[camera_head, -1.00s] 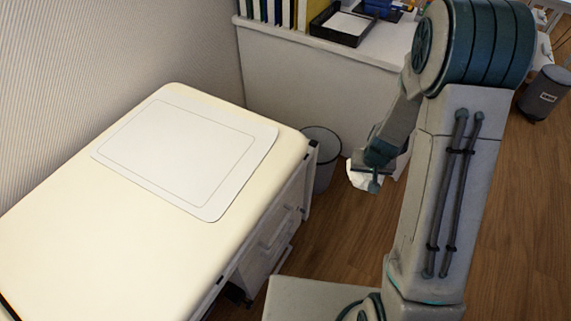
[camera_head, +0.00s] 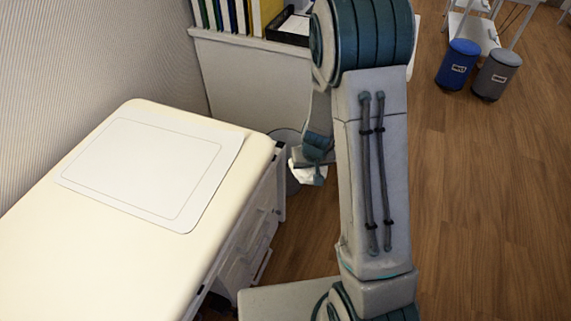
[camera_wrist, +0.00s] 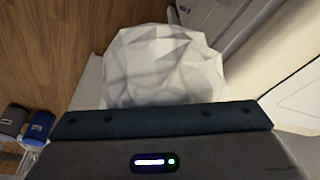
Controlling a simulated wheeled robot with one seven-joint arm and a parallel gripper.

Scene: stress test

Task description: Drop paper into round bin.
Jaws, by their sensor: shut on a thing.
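A crumpled white ball of paper (camera_wrist: 165,68) fills the middle of the wrist view, just beyond the edge of my gripper (camera_wrist: 160,108). In the head view my gripper (camera_head: 312,172) is shut on the paper (camera_head: 302,172), of which a small white part shows below it. A round grey bin (camera_head: 287,137) stands on the floor between the desk and the low white cabinet. My gripper and the paper cover part of this bin in the picture; I cannot tell whether they are over its opening.
A cream desk (camera_head: 50,245) with a white mat (camera_head: 150,165) is at left. A white cabinet (camera_head: 245,85) with books and a black tray (camera_head: 290,27) stands behind. A blue lidded bin (camera_head: 458,65) and a grey lidded bin (camera_head: 496,75) stand far right. The wooden floor (camera_head: 490,190) between is clear.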

